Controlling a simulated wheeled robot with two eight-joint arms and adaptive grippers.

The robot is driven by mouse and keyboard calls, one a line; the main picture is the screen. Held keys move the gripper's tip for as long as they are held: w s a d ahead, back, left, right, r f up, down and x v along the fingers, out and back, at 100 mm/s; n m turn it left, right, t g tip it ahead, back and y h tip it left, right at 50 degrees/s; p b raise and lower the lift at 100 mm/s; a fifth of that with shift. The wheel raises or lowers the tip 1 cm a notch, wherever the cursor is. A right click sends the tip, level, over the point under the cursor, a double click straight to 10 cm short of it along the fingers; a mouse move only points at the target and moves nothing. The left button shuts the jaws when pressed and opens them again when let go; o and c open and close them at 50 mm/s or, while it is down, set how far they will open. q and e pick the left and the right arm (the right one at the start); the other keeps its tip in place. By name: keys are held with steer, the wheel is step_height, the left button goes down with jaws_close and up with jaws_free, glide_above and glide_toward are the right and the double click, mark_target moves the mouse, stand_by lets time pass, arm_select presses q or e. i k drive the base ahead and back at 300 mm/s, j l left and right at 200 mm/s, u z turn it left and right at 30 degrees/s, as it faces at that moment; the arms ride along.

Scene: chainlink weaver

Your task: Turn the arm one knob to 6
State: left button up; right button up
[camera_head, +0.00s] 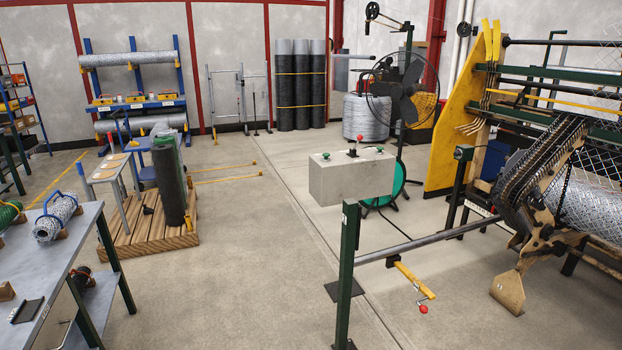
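A grey control box (350,182) stands in the middle of the view. On its top are a red-topped lever (358,140) and green knobs or buttons, one at the left (326,156) and one at the right (380,149). I cannot tell whether any of these is the arm one knob, and no number marking is readable. Neither of my grippers is in view.
A weaving machine (455,125) with chain-link mesh fills the right side. A green post (349,270) carries a long horizontal bar and a yellow crank (414,280). A grey workbench (60,240) stands at left, a wooden pallet (150,238) behind it. The centre-left floor is clear.

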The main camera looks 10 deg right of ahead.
mark_target(538, 197)
steer(key=i+l+z, duration=0.1)
steer(key=i+z, duration=0.35)
steer(key=i+j+z, duration=0.1)
steer(key=i+z, duration=0.4)
steer(key=i+l+z, duration=0.2)
steer(key=i+l, duration=0.4)
steer(key=i, duration=0.15)
steer(key=i+l+u, duration=0.15)
steer(key=l, duration=0.3)
steer(key=i+l+u, duration=0.1)
steer(key=l, duration=0.3)
steer(key=i+l+u, duration=0.15)
steer(key=l, duration=0.3)
steer(key=i+l+u, duration=0.1)
steer(key=l, duration=0.4)
steer(key=i+l+u, duration=0.15)
steer(key=l, duration=0.3)
